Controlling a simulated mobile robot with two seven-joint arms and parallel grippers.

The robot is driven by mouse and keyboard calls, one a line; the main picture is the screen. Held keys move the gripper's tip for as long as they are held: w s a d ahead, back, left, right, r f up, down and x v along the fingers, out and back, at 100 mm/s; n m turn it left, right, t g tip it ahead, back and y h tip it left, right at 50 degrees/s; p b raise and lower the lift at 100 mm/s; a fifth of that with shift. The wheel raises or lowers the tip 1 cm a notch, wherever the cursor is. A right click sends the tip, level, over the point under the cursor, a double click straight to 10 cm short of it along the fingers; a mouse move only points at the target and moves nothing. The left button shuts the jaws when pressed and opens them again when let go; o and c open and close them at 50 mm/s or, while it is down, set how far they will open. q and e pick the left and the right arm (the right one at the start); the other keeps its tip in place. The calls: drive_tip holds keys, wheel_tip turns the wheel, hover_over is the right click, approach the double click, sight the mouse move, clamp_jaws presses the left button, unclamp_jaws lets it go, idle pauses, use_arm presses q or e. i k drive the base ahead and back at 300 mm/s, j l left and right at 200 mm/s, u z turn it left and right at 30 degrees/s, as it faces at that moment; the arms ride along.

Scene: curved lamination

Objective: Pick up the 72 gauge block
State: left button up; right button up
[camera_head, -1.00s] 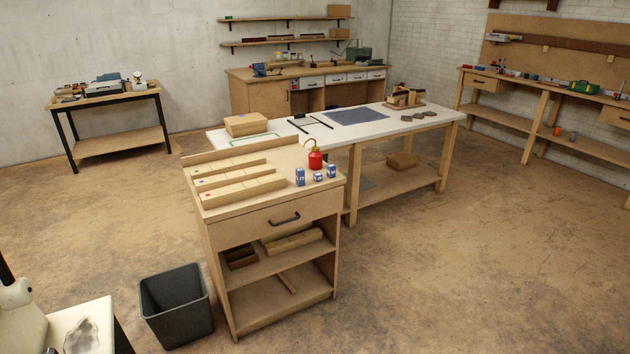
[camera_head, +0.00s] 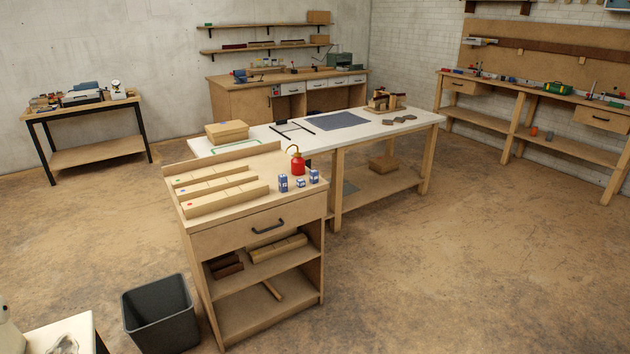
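Three small blue-and-white blocks stand near the right front corner of the wooden cabinet top (camera_head: 235,213). The left block (camera_head: 283,183) is taller, the middle block (camera_head: 300,183) is the smallest, and the right block (camera_head: 314,176) stands a little farther back. Their markings are too small to read, so I cannot tell which is the 72 gauge block. Neither of my grippers is in view.
A red oil can (camera_head: 297,163) stands just behind the blocks. Wooden strips (camera_head: 226,198) lie to their left. A dark bin (camera_head: 160,318) stands left of the cabinet. A white-topped bench (camera_head: 385,128) adjoins behind. The floor (camera_head: 450,260) at right is clear.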

sight(282, 178)
drive_tip(key=i+l+u, duration=0.2)
drive_tip(key=i+l, duration=0.65)
drive_tip(key=i+l+u, duration=0.2)
drive_tip(key=i+l, duration=0.75)
drive_tip(key=l, duration=0.1)
